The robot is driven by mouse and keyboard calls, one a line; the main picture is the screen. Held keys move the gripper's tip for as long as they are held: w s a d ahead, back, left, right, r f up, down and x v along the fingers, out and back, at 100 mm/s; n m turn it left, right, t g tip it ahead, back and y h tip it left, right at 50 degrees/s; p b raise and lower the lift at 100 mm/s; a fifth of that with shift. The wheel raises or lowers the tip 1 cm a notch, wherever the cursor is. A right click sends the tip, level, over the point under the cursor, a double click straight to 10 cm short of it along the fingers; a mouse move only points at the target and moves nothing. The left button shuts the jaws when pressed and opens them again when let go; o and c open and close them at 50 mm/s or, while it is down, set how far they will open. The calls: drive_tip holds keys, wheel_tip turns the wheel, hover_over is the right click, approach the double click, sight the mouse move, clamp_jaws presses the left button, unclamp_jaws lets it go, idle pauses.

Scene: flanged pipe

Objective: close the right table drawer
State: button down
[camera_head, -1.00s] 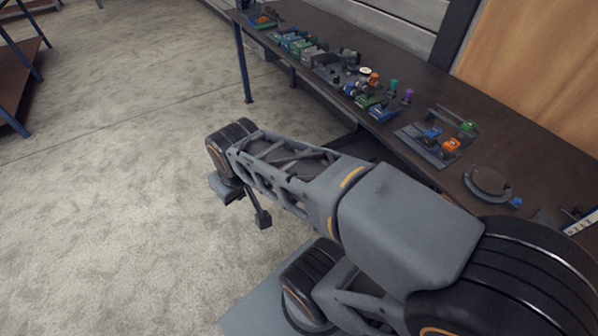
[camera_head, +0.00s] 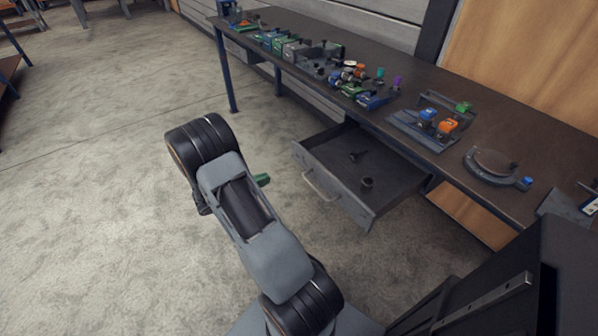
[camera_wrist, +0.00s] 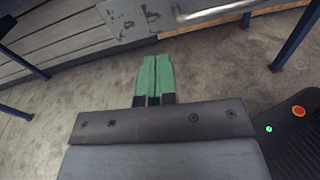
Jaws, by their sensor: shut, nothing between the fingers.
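The right table drawer (camera_head: 348,202) stands pulled out from under the workbench (camera_head: 490,130). Its pale curved handle (camera_head: 320,186) faces the open floor, and small dark parts lie inside. My gripper (camera_head: 262,180) shows only as a green fingertip beside my arm, left of the drawer and apart from its front. In the wrist view my green fingers (camera_wrist: 155,73) are shut together with nothing between them. The drawer's scuffed grey front (camera_wrist: 140,20) and its handle (camera_wrist: 232,10) show beyond them at the top.
The bench top carries several coloured blocks, an orange-and-blue fixture (camera_head: 432,122) and a round dark piece (camera_head: 495,163). A blue bench leg (camera_head: 226,75) stands at the far left end. The concrete floor left of the drawer is clear.

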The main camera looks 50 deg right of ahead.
wheel_tip(320, 180, down, 2)
drive_tip(key=n+h, duration=0.1)
approach(305, 162)
drive_tip(key=shift+n+t, duration=0.3)
drive_tip(key=shift+t, duration=0.1)
drive_tip(key=x, duration=0.7)
drive_tip(key=shift+s+d+b, duration=0.15)
drive_tip(key=shift+d+b, duration=0.05)
drive_tip(key=shift+b, duration=0.2)
